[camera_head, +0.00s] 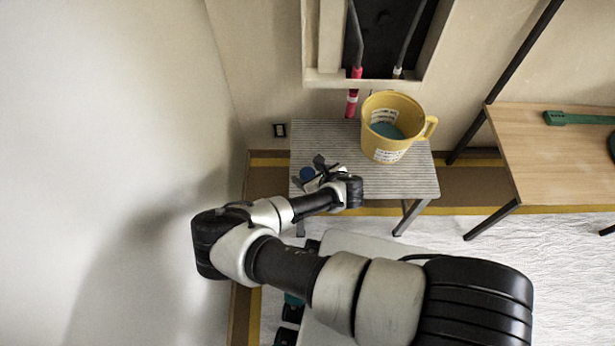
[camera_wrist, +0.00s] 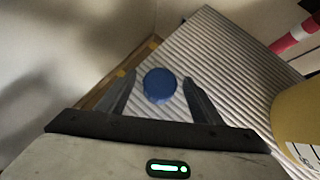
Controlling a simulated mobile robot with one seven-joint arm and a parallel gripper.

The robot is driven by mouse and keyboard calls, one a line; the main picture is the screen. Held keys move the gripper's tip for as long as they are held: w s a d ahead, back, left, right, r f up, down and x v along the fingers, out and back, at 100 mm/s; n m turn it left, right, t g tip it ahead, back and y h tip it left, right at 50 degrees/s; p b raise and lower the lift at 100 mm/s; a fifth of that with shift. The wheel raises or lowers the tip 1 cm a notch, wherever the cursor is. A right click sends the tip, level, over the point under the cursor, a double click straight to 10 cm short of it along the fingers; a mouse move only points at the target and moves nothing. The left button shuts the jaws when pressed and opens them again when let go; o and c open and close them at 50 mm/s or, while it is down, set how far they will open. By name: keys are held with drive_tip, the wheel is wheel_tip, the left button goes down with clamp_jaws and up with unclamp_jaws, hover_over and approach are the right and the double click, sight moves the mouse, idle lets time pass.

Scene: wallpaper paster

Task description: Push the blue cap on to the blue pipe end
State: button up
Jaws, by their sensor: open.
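The blue cap (camera_head: 307,173) is small and round and appears to lie on the left part of the grey ribbed table. In the wrist view the cap (camera_wrist: 159,86) sits between the two fingers of my gripper (camera_wrist: 159,78), with a gap on each side. My gripper (camera_head: 309,171) is open and low over the table's left side in the head view. The fingers and wrist hide part of the cap's surroundings there. I cannot make out a blue pipe end in either view.
A yellow bucket (camera_head: 376,147) stands on the ribbed table (camera_head: 415,180), right of my gripper. Behind it a red-and-white pipe (camera_head: 352,103) hangs below a wall recess. A wooden table (camera_head: 545,150) stands at right. The wall is close on the left.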

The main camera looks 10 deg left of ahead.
drive_tip(key=shift+w+a+f, duration=0.2)
drive_tip(key=shift+w+f, duration=0.05)
drive_tip(key=shift+f, duration=0.05)
drive_tip(key=shift+c, duration=0.4)
drive_tip(key=c, duration=1.1)
drive_tip(key=shift+o, duration=0.2)
drive_tip(key=shift+r, duration=0.15)
